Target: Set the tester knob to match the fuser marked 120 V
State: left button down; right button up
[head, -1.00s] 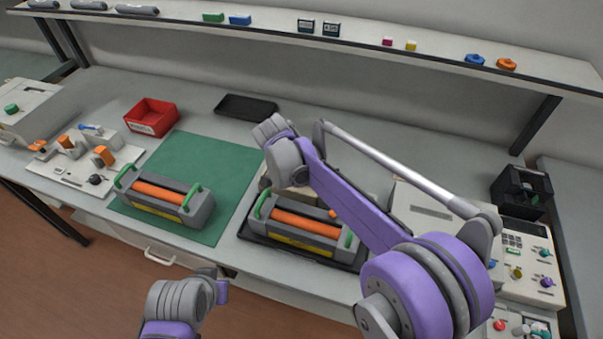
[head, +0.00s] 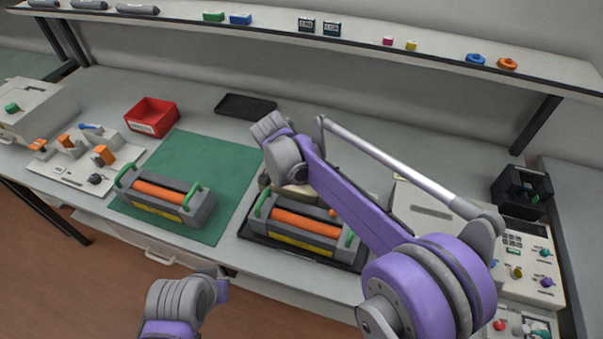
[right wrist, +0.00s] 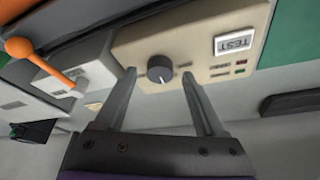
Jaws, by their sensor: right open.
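The beige tester (right wrist: 205,40) fills the upper middle of the right wrist view, with an inverted TEST label. Its dark round knob (right wrist: 160,68) carries a white pointer line. My right gripper (right wrist: 158,75) is open, with one finger on each side of the knob; contact cannot be told. In the head view my right wrist covers most of the tester. One fuser (head: 163,197) with an orange roller and green handles lies on the green mat; a similar fuser (head: 300,228) lies on a black tray. Their markings are unreadable. My left arm shows at the bottom, its fingers out of view.
A red bin (head: 152,117) and an empty black tray (head: 245,106) stand at the back of the bench. A white panel with orange levers (head: 85,165) is at left. Machines with small knobs (head: 530,262) stand at right. A shelf (head: 350,32) runs above.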

jog(key=v, duration=1)
jog(key=shift+s, duration=0.1)
jog(key=s+d+n+y, duration=0.1)
jog(key=s+d+n, duration=0.1)
jog(key=s+d, duration=0.55)
jog(key=s+d+f+n+t+y+p, duration=0.1)
jog(key=s+d+f+n, duration=0.2)
jog(key=s+d, duration=0.3)
jog(key=s+d+f+n+t+y+p, duration=0.1)
jog(key=s+d+f+n, duration=0.2)
jog(key=s, duration=0.9)
jog(key=d+f, duration=0.2)
jog(key=d, duration=0.2)
jog(key=shift+s+d+f+n, duration=0.2)
jog(key=shift+f+n, duration=0.1)
jog(key=shift+f, duration=0.05)
